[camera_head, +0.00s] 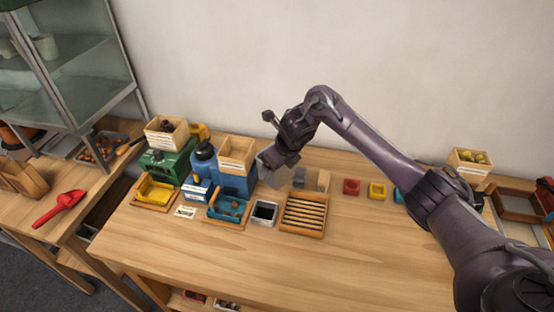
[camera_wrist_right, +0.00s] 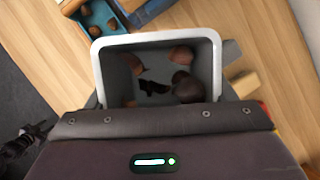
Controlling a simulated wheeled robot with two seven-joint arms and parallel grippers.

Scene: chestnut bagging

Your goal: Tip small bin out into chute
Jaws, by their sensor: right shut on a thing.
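My right gripper (camera_head: 281,158) reaches in from the right and hangs above the bench, beside the blue machine. It is shut on the small bin (camera_head: 272,168), which is grey and partly hidden by the hand. In the right wrist view the small bin (camera_wrist_right: 157,40) has a white rim and several brown chestnuts (camera_wrist_right: 187,85) inside. The blue machine (camera_head: 234,183) carries an open wooden box (camera_head: 236,153) and has a teal tray (camera_head: 227,208) with chestnuts in front. I cannot tell which part is the chute. My left gripper is not in view.
A green machine (camera_head: 167,165) with a wooden box of chestnuts and a yellow tray (camera_head: 157,191) stand left. A black-topped container (camera_head: 264,213) and a slatted wooden rack (camera_head: 304,213) lie in front. Small coloured blocks (camera_head: 352,187) line the back. The front bench is clear.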

